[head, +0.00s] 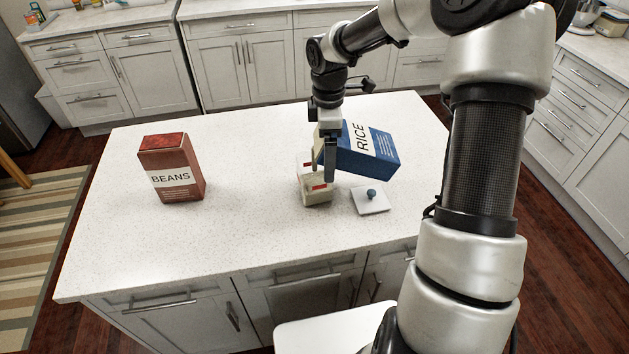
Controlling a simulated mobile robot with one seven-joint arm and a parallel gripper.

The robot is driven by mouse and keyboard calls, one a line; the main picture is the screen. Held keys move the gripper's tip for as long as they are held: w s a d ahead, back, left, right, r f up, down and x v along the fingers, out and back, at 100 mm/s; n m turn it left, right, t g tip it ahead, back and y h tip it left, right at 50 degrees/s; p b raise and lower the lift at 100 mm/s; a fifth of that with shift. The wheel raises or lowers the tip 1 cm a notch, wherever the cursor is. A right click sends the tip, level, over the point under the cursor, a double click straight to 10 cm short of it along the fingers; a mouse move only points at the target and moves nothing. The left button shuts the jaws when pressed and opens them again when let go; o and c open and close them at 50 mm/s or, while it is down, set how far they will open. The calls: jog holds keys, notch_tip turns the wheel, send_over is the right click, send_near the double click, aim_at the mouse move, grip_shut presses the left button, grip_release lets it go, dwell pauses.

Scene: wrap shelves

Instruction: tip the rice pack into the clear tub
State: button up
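The rice pack (368,150) is a blue box with a white RICE label. It is in the air over the island top, tilted well over on its side. My gripper (326,163) is shut on the left end of the pack, and its fingers partly hide that end. The tub (316,197) is a small pale container with red marks, standing on the island just below my gripper. My fingers cover part of its top, so I cannot tell what is in it or whether anything is pouring.
A white square lid (370,205) with a blue knob lies on the island right of the tub. A red-brown BEANS box (171,170) stands upright at the left. The island top (200,245) is clear between the beans and the tub and along its front.

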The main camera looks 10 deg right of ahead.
jog(key=shift+d+h, duration=0.15)
jog(key=shift+h, duration=0.65)
dwell(1.8)
jog(key=shift+r, duration=0.1)
